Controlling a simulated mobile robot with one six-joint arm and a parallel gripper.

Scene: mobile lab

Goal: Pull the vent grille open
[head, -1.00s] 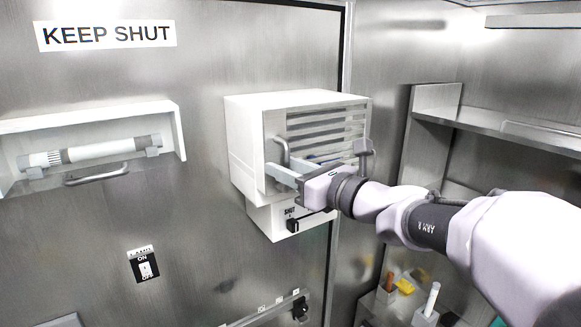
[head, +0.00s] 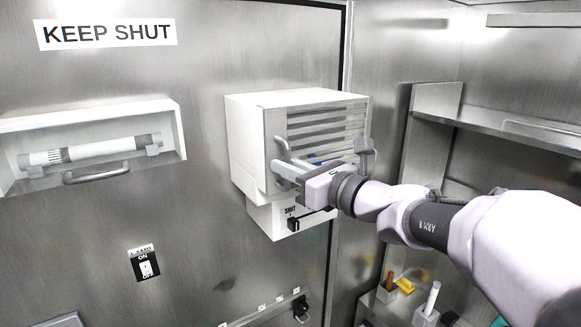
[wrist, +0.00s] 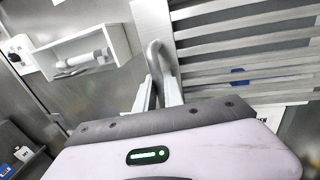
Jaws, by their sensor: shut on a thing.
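The vent grille (head: 330,128) is a slatted panel on the front of a white box (head: 246,140) fixed to the steel wall. Its grey bar handle (head: 281,146) is at the panel's left side; it also shows in the wrist view (wrist: 154,55), with the slats (wrist: 235,50) to its right. My gripper (head: 279,171) is shut on the handle, with its two fingers (wrist: 157,92) on either side of the bar. The grille looks close to the box front; I cannot tell whether there is a small gap. My wrist hides its lower right part.
A black latch (head: 293,223) beside a SHUT label sits under the box. A white niche with a tube (head: 95,150) and a lamp switch (head: 145,264) are to the left. A steel shelf (head: 510,128) and a lower rack (head: 395,312) stand right.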

